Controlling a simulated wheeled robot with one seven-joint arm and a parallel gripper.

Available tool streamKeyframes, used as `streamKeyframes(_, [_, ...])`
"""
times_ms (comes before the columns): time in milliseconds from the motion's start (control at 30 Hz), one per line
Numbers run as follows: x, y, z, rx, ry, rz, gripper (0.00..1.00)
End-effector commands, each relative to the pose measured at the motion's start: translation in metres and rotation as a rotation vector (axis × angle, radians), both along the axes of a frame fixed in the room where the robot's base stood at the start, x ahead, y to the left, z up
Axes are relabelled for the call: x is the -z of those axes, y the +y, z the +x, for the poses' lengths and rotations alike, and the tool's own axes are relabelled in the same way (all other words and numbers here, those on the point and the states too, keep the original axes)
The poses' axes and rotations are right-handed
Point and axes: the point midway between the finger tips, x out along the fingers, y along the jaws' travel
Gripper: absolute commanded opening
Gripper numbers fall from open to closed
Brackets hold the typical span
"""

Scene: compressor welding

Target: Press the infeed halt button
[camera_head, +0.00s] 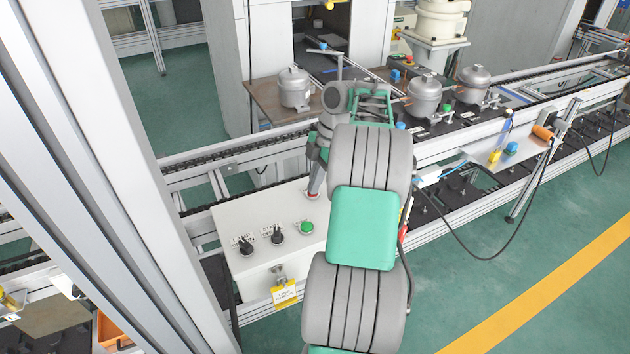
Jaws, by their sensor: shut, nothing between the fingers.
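A white control box (247,207) stands at the near side of the conveyor. Its top carries two black knobs (262,240) and a green button (306,228). A small red part (312,195), perhaps a button, shows at the back right of the top, mostly hidden by my gripper (314,189). My gripper is shut and empty, with its fingers pointing down at that red part. I cannot tell whether the tips touch it or press it. The labels are too small to read.
Grey compressor pots (294,88) stand on the line behind, two more to the right. A yellow tag (285,293) hangs on the box front. A tall white post (100,180) fills the left. Green floor (520,250) is free at right.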

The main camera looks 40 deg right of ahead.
Motion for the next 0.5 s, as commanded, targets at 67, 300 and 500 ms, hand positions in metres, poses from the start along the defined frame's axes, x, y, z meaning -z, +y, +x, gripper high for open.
streamKeyframes(67, [-0.011,0.004,-0.003,-0.003,0.014,0.012,0.0])
streamKeyframes(300, [-0.074,-0.003,-0.002,-0.011,-0.002,-0.004,0.0])
streamKeyframes(500, [-0.121,-0.016,-0.005,-0.012,-0.004,-0.006,0.0])
